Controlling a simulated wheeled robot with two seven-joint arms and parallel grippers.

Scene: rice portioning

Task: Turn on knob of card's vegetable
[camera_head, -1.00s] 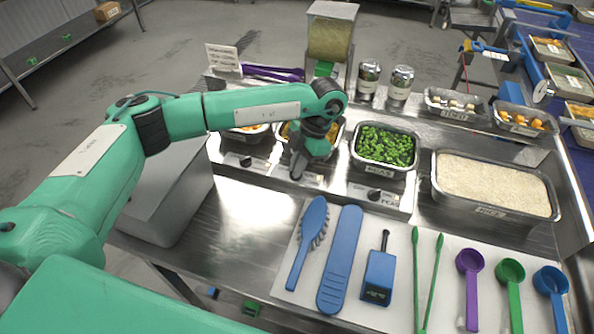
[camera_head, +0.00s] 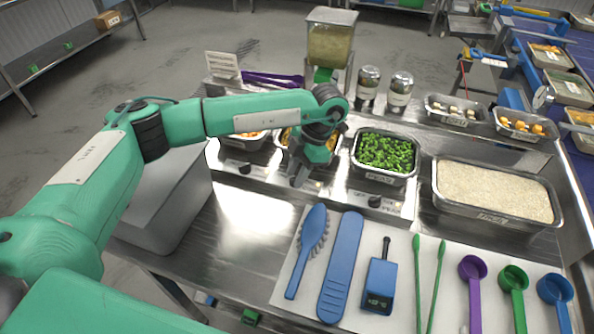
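The card (camera_head: 222,65) stands at the back left; its writing is too small to read. A row of vegetable pans has a knob in front of each. The left pan (camera_head: 243,137) holds orange pieces, the middle pan (camera_head: 283,137) is mostly hidden by my arm, and the right pan (camera_head: 385,157) holds green peas. The left knob (camera_head: 244,168) and the pea knob (camera_head: 374,201) are in view. My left gripper (camera_head: 298,182) points down at the panel in front of the middle pan and hides that knob. Its fingers are too unclear to judge. My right gripper is not in view.
A large rice pan (camera_head: 497,190) stands at right. Blue utensils, green sticks and scoops lie on a white mat (camera_head: 400,240) in front. Two shakers (camera_head: 398,92) and a dispenser (camera_head: 331,45) stand behind. Bare steel (camera_head: 230,235) is free at front left.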

